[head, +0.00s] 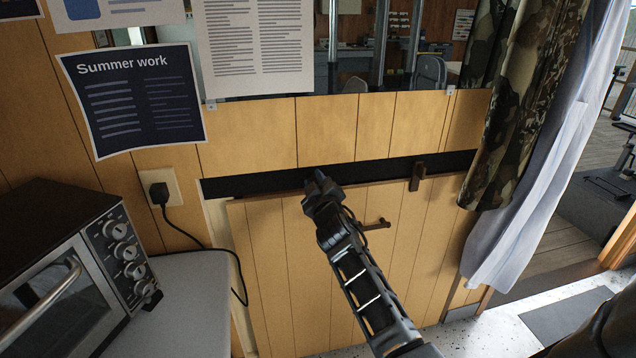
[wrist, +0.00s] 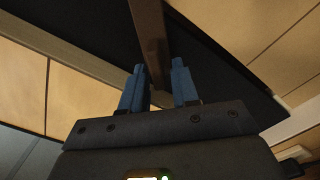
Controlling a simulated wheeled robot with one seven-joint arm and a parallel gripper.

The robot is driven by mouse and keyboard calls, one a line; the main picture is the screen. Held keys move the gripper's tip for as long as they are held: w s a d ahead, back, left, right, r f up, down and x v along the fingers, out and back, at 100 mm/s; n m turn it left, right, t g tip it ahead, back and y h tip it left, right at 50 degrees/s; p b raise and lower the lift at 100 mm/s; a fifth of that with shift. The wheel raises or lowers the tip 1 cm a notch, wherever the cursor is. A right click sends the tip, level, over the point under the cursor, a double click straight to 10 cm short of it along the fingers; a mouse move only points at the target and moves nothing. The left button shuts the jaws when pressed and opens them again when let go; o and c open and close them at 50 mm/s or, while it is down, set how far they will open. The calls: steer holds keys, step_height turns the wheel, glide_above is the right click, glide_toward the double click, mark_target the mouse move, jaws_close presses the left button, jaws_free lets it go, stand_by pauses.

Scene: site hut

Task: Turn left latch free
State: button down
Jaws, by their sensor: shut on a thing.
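My gripper (head: 318,182) is at the dark gap along the top edge of a wood-plank panel (head: 270,240). In the wrist view my gripper's two blue fingers (wrist: 158,72) are shut on the left latch (wrist: 152,30), a brown bar that runs up from between them across the dark gap. In the head view my gripper hides the left latch. The right latch (head: 416,177), a small brown upright piece, sits at the panel's top edge on the right. A brown handle (head: 377,224) sticks out of the panel between them.
A toaster oven (head: 70,270) stands on a pale counter (head: 185,300) at the left. A plug and cord (head: 160,195) hang by the panel's left edge. Posters (head: 135,98) hang on the wall. Curtains (head: 525,110) hang at the right, beside an open doorway.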

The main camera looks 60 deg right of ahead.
steer(key=n, duration=0.4)
steer(key=shift+w+a+f+n, duration=0.15)
steer(key=shift+f+n, duration=0.15)
steer(key=shift+f, duration=0.05)
steer(key=shift+f+n+p, duration=0.2)
steer(key=shift+n, duration=0.95)
steer(key=shift+f+n+p, duration=0.15)
steer(key=shift+n+p, duration=0.05)
steer(key=shift+n, duration=0.95)
steer(key=c, duration=1.2)
jaws_free()
steer(key=shift+a, duration=0.1)
steer(key=shift+b+v, duration=0.65)
steer(key=shift+v, duration=3.2)
